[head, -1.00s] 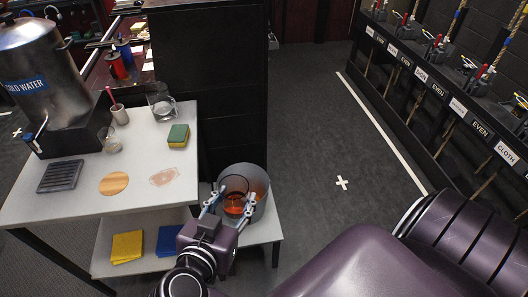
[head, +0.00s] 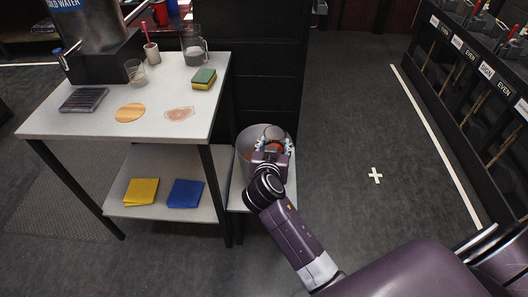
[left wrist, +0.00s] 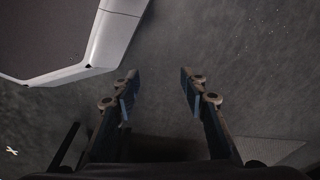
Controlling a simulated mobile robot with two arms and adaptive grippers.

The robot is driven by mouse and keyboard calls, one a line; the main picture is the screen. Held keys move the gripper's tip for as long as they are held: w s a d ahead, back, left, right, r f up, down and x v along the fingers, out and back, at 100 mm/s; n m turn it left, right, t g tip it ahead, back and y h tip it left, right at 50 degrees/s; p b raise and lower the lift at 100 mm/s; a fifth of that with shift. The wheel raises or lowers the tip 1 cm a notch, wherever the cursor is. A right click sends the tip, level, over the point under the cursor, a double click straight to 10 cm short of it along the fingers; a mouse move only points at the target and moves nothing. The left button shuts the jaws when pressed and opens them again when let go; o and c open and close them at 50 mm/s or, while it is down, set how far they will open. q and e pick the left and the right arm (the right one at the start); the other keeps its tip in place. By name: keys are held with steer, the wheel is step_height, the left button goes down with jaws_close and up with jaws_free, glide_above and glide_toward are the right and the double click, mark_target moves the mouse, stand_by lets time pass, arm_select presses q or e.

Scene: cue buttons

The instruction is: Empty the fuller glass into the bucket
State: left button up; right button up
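A glass (head: 272,132) is at the grey bucket (head: 245,146), between the fingers of my right gripper (head: 275,147), which look closed on its sides. The glass seems tipped over the bucket; its lower part is hidden behind the gripper. Orange liquid shows at the glass, and I cannot tell how much is still inside it. Another glass (head: 136,73), with little or nothing visible in it, stands on the table by the dispenser. My left gripper (left wrist: 158,80) is open and empty over the floor in the left wrist view, and out of the head view.
The white table (head: 60,126) holds a glass jug (head: 193,48), a sponge (head: 204,78), a wooden coaster (head: 130,112), a drip tray (head: 84,99) and a pinkish patch (head: 180,113). Yellow (head: 141,191) and blue cloths (head: 186,193) lie on the lower shelf. The floor on the right is clear.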

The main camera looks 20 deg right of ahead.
arm_select(q)
steer(key=w+d+f+b, duration=0.1)
steer(key=w+b, duration=0.6)
steer(key=b, duration=0.6)
steer(key=shift+w+f+t, duration=0.15)
steer(key=shift+t, duration=0.25)
arm_select(e)
steer(key=w+d+f, duration=0.6)
steer(key=d, duration=0.2)
steer(key=w+d+f+n+y, duration=0.1)
steer(key=w+d+f, duration=0.5)
steer(key=d, duration=0.2)
steer(key=shift+d+t, duration=0.4)
